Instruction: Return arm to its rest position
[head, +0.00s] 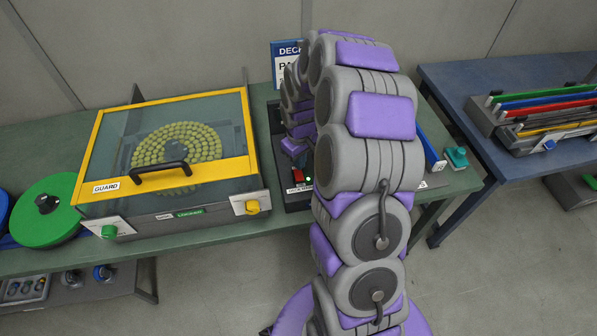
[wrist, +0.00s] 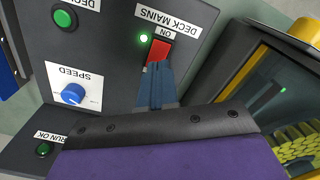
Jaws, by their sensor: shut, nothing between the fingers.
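My arm (head: 366,160) rises in the middle of the head view and bends over toward the control panel on the green bench. My gripper (wrist: 157,68) is shut and empty; its blue-grey fingertips are at the lower edge of a red rocker switch (wrist: 159,49). I cannot tell whether they touch it. The switch is labelled DECK MAINS and ON, and a green lamp (wrist: 144,38) beside it is lit. In the head view the arm hides most of the panel, and the fingertips are hard to make out.
A yellow-framed guard box (head: 100,164) with a handle stands left of the panel, close to my gripper. A speed knob (wrist: 73,94) is on the panel. A blue bench (head: 445,80) with a rack of coloured strips is at right. Open floor lies in front.

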